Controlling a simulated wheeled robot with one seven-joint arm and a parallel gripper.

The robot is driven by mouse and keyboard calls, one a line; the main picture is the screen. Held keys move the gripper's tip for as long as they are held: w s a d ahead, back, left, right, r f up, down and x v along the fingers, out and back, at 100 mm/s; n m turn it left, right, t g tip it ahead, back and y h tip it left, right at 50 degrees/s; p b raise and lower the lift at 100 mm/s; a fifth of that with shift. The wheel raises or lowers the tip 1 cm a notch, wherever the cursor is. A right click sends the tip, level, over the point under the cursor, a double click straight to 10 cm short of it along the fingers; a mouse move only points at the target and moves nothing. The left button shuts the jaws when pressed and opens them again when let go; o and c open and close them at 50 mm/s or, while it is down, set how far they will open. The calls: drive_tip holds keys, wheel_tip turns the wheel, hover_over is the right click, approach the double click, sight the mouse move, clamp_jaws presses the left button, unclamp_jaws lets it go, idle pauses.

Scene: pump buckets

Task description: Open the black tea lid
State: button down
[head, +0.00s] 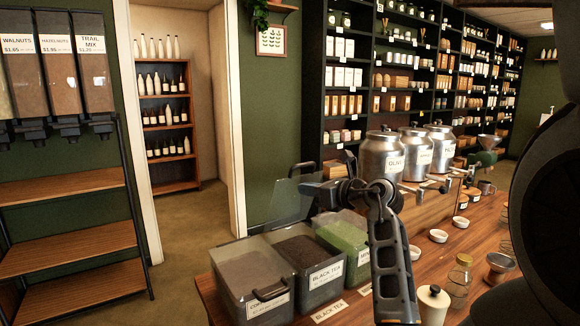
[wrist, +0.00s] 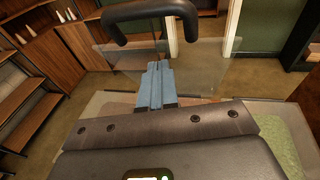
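The black tea bin (head: 310,268) is the middle of three clear bins on the counter, with dark tea inside and a "BLACK TEA" label. Its clear lid (head: 292,199) stands raised and tilted up at the bin's back, with a dark handle (head: 303,168) on the upper edge. In the wrist view, the clear lid (wrist: 205,72) stands just beyond my fingers, its dark handle (wrist: 150,14) at the top. My gripper (wrist: 155,85) has its blue-grey fingers together, with nothing seen between them. Whether they touch the lid is unclear. In the head view, my gripper's dark body (head: 352,190) is above the bins.
A brown-filled bin (head: 246,280) with a black handle stands left, and a green-filled bin (head: 345,236) right. Metal canisters (head: 381,156), small jars and a glass bottle (head: 459,276) occupy the counter's right. Open floor (head: 185,250) lies left of the counter.

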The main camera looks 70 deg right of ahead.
drive_tip(key=w+d+r+p, duration=0.1)
drive_tip(key=w+d+p, duration=0.1)
drive_tip(key=w+d, duration=0.4)
drive_tip(key=shift+w+r, duration=0.3)
drive_tip(key=shift+w, duration=0.25)
drive_tip(key=s+a+p, duration=0.1)
drive_tip(key=s+a, duration=0.1)
drive_tip(key=s+a+p, duration=0.1)
drive_tip(key=s+a, duration=0.1)
drive_tip(key=s, duration=0.1)
drive_tip(key=s+a+p, duration=0.1)
drive_tip(key=s+a, duration=0.1)
drive_tip(key=shift+s+a, duration=0.15)
drive_tip(key=shift+s, duration=0.2)
